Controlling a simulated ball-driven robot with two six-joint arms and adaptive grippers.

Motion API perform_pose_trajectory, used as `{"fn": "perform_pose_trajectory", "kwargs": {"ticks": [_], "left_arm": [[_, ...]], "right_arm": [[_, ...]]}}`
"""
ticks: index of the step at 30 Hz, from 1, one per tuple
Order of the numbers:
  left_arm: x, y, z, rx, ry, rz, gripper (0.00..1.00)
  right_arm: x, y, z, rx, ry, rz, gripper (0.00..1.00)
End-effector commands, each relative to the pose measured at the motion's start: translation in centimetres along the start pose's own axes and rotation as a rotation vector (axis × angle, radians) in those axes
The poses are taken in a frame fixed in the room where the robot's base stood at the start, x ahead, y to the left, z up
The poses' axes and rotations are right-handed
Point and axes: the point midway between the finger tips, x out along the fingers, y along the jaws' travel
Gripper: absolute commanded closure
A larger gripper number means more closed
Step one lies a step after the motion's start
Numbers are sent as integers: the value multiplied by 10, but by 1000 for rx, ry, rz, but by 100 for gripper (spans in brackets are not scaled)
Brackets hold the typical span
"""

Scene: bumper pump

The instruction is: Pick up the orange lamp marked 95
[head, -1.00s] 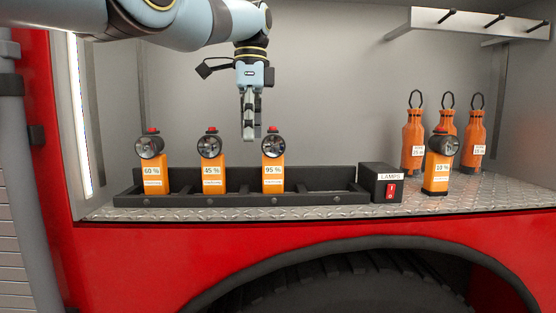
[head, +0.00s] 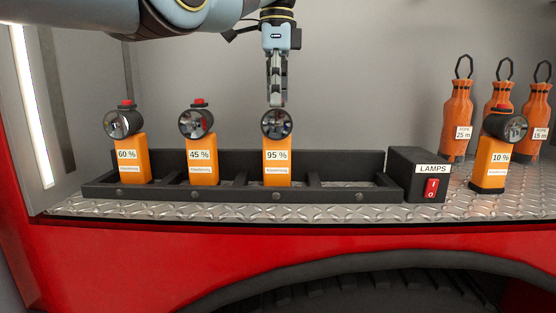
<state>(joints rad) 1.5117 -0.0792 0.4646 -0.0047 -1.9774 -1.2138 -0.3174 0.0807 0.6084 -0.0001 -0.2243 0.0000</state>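The orange lamp marked 95 % (head: 277,170) stands upright in the black rack, its round lamp head facing forward. My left gripper (head: 276,100) points straight down directly above this lamp in the picture, its fingertips at the top edge of the lamp head. The fingers show nearly edge-on, so the gap between them is hidden, and I cannot tell whether they touch the lamp. The lamp's red top button is not visible behind the fingers. My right gripper is not in view.
Lamps marked 60 % (head: 132,165) and 45 % (head: 202,165) stand left in the rack (head: 240,194). The slot at its right is empty. A black LAMPS switch box (head: 405,172), a 10 % lamp (head: 490,165) and orange rope bottles (head: 456,120) stand to the right.

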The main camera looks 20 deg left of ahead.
Motion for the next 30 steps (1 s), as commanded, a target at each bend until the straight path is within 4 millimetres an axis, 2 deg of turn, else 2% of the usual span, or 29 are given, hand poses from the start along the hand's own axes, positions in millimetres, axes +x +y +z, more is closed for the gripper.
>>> {"fn": "perform_pose_trajectory", "kwargs": {"ticks": [4, 9, 12, 17, 24, 30], "left_arm": [[8, 1, 0, 0, 0, 0, 10], [25, 6, -1, 0, 0, 2, 10], [37, 9, -1, -1, -1, 1, 10], [55, 8, -1, -1, -1, 0, 10], [57, 8, -1, 0, 0, -1, 10], [57, 8, -1, 0, 0, -1, 36]], "right_arm": [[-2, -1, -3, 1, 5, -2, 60], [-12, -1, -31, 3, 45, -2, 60], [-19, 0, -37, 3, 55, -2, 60], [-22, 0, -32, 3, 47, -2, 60], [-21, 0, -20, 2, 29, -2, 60], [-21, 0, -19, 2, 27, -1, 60]]}}
